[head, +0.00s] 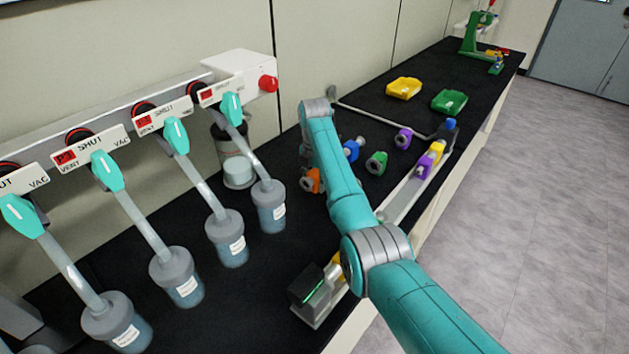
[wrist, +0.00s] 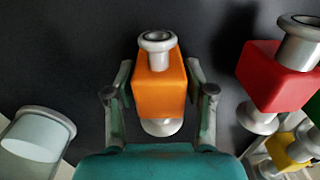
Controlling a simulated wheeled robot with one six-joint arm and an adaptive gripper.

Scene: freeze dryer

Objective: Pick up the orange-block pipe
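The orange-block pipe (head: 311,180) stands on the black bench top, partly hidden by my arm in the head view. In the wrist view the orange-block pipe (wrist: 159,88) is upright, a grey flanged tube showing above and below its block. My gripper (wrist: 158,80) has one finger on each side of the block. The fingers are very close to its sides, and I cannot tell whether they touch it. In the head view my arm hides the gripper.
A red-block pipe (wrist: 272,78) stands close on the right in the wrist view, and a glass jar (wrist: 35,138) is at lower left. In the head view, blue (head: 351,150), green (head: 377,162) and purple (head: 403,138) pipes stand beyond my arm. Several flasks (head: 268,207) hang at left.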

